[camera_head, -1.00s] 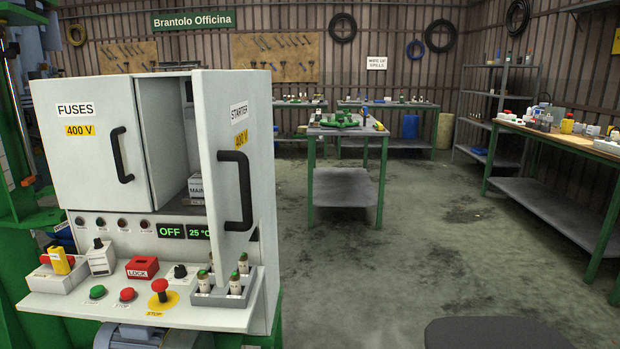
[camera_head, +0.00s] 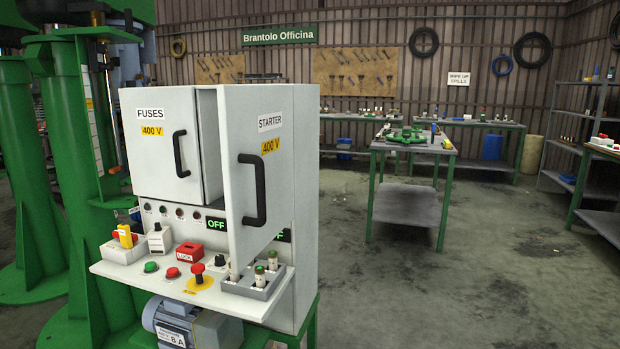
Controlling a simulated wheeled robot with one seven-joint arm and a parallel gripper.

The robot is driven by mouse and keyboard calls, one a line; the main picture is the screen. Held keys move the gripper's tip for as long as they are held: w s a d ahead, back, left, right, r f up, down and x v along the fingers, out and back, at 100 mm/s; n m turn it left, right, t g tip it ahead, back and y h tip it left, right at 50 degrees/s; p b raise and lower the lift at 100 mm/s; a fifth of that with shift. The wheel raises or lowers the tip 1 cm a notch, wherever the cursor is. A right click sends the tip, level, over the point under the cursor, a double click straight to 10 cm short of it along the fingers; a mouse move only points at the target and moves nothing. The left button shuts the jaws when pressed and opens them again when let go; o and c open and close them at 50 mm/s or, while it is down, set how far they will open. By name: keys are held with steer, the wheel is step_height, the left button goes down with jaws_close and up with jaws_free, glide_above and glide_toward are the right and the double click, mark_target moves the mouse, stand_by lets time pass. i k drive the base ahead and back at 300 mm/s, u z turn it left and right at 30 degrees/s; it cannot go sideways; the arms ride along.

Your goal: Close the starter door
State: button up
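The starter door (camera_head: 240,180) is the right-hand door of the grey control cabinet (camera_head: 305,170). It carries a "STARTER" label, a yellow "400 V" label and a black handle (camera_head: 254,190). It stands ajar, swung out toward me, and hides most of the compartment behind it. The fuses door (camera_head: 158,150), on the left, has its own black handle (camera_head: 180,154) and looks shut or nearly so; I cannot tell which. My gripper is not in view.
A shelf below the doors holds red and green buttons, a red lock box (camera_head: 189,252), a red stop knob (camera_head: 198,270) and a grey fuse tray (camera_head: 255,282). A blue-grey motor (camera_head: 180,322) sits underneath. A green machine (camera_head: 90,180) stands left.

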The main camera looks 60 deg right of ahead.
mark_target(256, 121)
steer(key=z, duration=1.5)
steer(key=i, duration=0.5)
steer(key=z, duration=1.45)
steer(key=k, duration=0.75)
steer(key=u, duration=1.65)
